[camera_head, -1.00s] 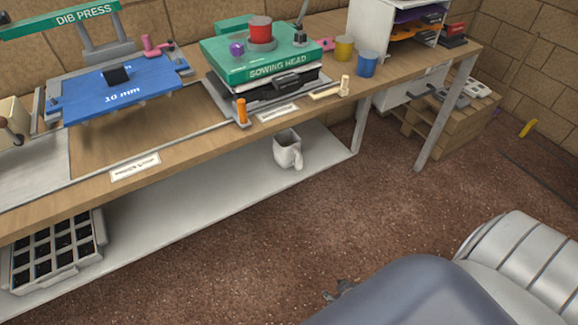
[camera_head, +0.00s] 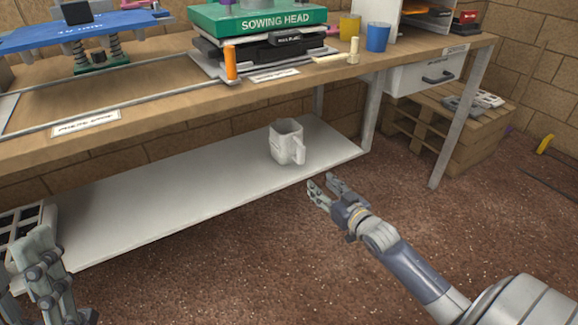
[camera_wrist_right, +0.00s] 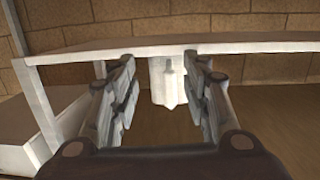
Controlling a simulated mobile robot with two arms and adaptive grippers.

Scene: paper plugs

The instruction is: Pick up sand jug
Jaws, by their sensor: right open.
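The sand jug (camera_head: 286,143) is pale grey-white with a handle. It stands upright on the white lower shelf (camera_head: 185,181) under the bench, near the shelf's right end. My right gripper (camera_head: 322,184) is open and empty, in front of the shelf edge and below right of the jug, apart from it. In the right wrist view, which looks upside down, the jug (camera_wrist_right: 168,80) shows between and beyond the open fingers (camera_wrist_right: 165,98). Part of my left gripper (camera_head: 40,255) shows at the lower left; its jaws are unclear.
The wooden bench top (camera_head: 150,105) overhangs the shelf. A bench leg (camera_head: 460,122) and a white drawer (camera_head: 425,76) are to the right. A pallet (camera_head: 470,130) stands beyond. A seed tray (camera_head: 22,235) sits at the shelf's left end. The shelf around the jug is clear.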

